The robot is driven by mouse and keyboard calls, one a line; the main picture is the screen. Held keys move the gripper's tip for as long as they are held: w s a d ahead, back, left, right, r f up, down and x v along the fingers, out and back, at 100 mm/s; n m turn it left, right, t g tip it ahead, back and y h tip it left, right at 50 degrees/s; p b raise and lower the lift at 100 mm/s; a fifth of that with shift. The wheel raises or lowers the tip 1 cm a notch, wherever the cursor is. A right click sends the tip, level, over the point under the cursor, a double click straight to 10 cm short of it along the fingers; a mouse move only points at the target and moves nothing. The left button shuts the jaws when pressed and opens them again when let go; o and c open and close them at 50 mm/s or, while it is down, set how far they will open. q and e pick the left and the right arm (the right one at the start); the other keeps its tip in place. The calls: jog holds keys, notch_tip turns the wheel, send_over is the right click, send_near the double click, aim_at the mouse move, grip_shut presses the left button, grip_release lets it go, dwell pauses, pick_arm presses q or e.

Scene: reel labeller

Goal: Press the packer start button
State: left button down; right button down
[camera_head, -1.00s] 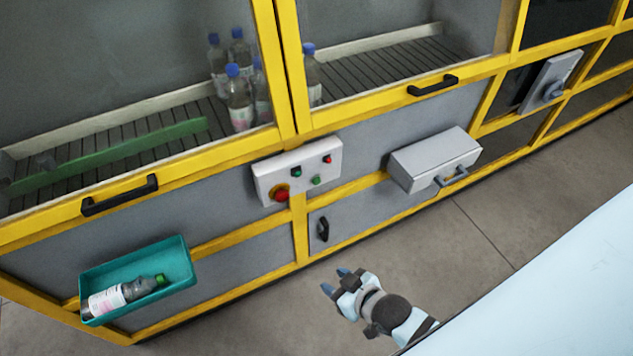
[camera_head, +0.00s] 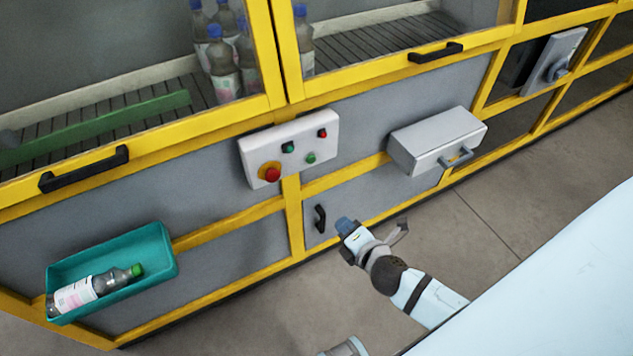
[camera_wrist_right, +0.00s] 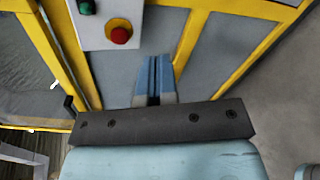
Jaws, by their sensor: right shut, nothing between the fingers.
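A white control box (camera_head: 300,133) is on the machine front. It carries a dark green button (camera_head: 288,147), a small red button (camera_head: 322,133), a brighter green button (camera_head: 311,158) and a large red mushroom button (camera_head: 270,174) on a yellow ring. No label is readable, so I cannot tell which one is the packer start. My right gripper (camera_head: 345,227) is shut and empty, below and right of the box, apart from it. In the right wrist view its closed fingers (camera_wrist_right: 154,80) are below the box (camera_wrist_right: 95,35), whose upper part is cut off. My left gripper is not in view.
A grey box with a handle (camera_head: 437,142) juts out right of the control box. A teal tray (camera_head: 150,245) with a lying bottle (camera_head: 95,290) sticks out at lower left. A black door handle (camera_head: 320,218) is beside my right gripper. Grey floor (camera_head: 480,230) is clear.

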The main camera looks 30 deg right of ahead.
jog(key=w+d+n+t+b, duration=0.1)
jog(key=n, duration=0.3)
jog(key=w+d+n+t+b, duration=0.1)
jog(key=w+n+b, duration=0.1)
jog(key=n, duration=0.3)
jog(key=w+n+t+b, duration=0.1)
jog(key=n+b, duration=0.1)
jog(key=n, duration=0.2)
jog(key=shift+w+d+r+n+t, duration=0.1)
jog(key=shift+w+d+n+t, duration=0.2)
jog(key=shift+d+n+t, duration=0.1)
jog(key=p, duration=0.1)
send_near(312, 161)
jog(key=w, duration=0.6)
jog(key=shift+w+r, duration=0.1)
jog(key=shift+w, duration=0.65)
